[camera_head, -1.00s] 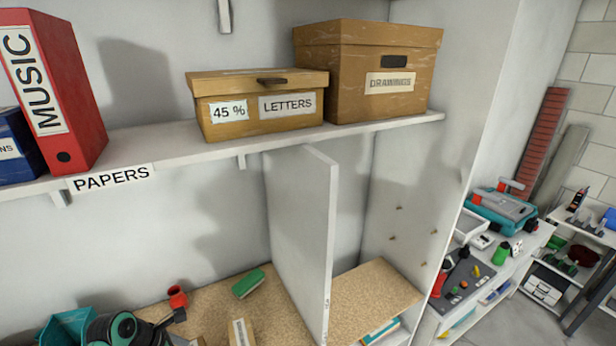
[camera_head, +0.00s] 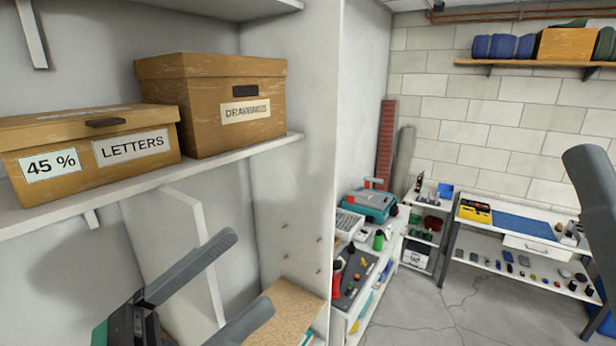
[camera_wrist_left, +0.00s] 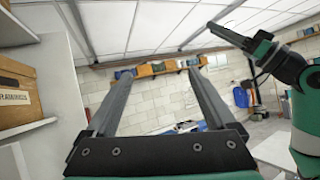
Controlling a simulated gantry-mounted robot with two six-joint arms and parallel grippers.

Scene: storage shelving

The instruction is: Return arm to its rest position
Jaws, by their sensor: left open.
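My left gripper (camera_head: 252,270) is at the lower left of the head view, in front of the shelving, with its two dark grey fingers spread and nothing between them. In the left wrist view (camera_wrist_left: 161,76) its fingers are also wide apart and empty, with the far wall behind them. A dark grey finger of my right gripper (camera_head: 596,195) shows at the right edge of the head view; its other finger is out of frame. My right arm (camera_wrist_left: 275,58) shows at the right of the left wrist view. Its jaw opening cannot be made out.
A "LETTERS" box (camera_head: 95,155) and a "DRAWINGS" box (camera_head: 210,105) stand on the upper shelf (camera_head: 225,166) at the left. A vertical divider (camera_head: 187,220) is behind my left gripper. A workbench (camera_head: 525,240) stands at the back right. The floor (camera_head: 470,310) between is clear.

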